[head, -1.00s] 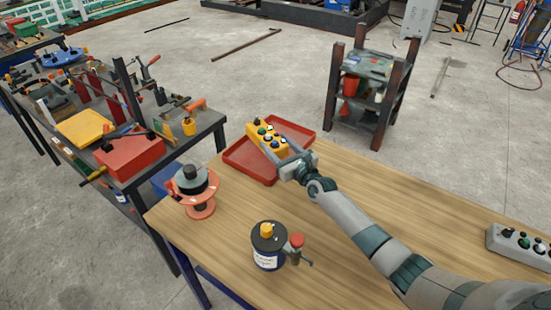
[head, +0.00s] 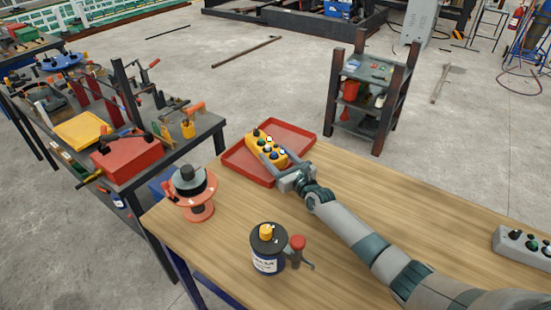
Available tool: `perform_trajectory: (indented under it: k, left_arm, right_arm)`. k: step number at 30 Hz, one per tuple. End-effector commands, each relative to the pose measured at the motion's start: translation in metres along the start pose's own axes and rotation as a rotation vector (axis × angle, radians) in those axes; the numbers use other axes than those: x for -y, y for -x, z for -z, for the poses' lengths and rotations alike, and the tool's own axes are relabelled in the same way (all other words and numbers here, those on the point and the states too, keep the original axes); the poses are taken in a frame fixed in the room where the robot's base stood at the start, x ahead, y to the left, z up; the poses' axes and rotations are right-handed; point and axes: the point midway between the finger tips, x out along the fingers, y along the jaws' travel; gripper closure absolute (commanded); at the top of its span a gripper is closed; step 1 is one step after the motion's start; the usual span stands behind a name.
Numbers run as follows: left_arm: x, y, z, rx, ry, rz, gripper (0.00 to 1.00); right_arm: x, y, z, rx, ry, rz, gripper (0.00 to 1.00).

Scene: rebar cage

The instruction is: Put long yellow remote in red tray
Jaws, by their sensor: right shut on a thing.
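The long yellow remote (head: 264,147) has a row of coloured buttons on its upper face. It is over the red tray (head: 299,131), within the tray's outline. I cannot tell for certain whether it touches the tray floor. My right gripper (head: 281,166) reaches in from the right and is shut on the near end of the remote. The tray lies at the far left corner of the wooden table. My left gripper is not in view.
An orange spool (head: 196,206) stands at the table's left edge. A dark can (head: 267,246) with a red-knobbed tool (head: 298,250) beside it stands near the front. A grey remote (head: 524,243) lies at the right.

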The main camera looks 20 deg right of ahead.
Motion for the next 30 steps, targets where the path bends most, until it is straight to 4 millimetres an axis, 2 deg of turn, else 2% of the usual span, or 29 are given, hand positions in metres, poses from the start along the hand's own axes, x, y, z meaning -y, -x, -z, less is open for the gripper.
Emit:
perform_trajectory:
  k: [9, 10, 12, 26, 30]
  left_arm:
    - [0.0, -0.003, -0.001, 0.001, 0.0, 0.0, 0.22]
    - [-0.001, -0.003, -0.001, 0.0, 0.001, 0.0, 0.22]
    - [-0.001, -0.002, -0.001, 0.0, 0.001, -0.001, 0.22]
    - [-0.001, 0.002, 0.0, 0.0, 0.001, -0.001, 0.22]
    - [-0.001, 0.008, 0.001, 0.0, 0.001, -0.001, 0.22]
  right_arm:
    - [0.0, -0.001, 0.001, 0.004, 0.0, 0.0, 0.79]
    - [0.0, 0.0, 0.002, 0.0, 0.0, 0.0, 0.42]
    - [0.0, 0.0, 0.001, 0.0, 0.0, 0.0, 0.25]
    - [0.0, 0.0, -0.002, 0.0, 0.0, 0.0, 0.25]
    - [0.0, 0.011, -0.002, -0.001, 0.0, 0.0, 0.25]
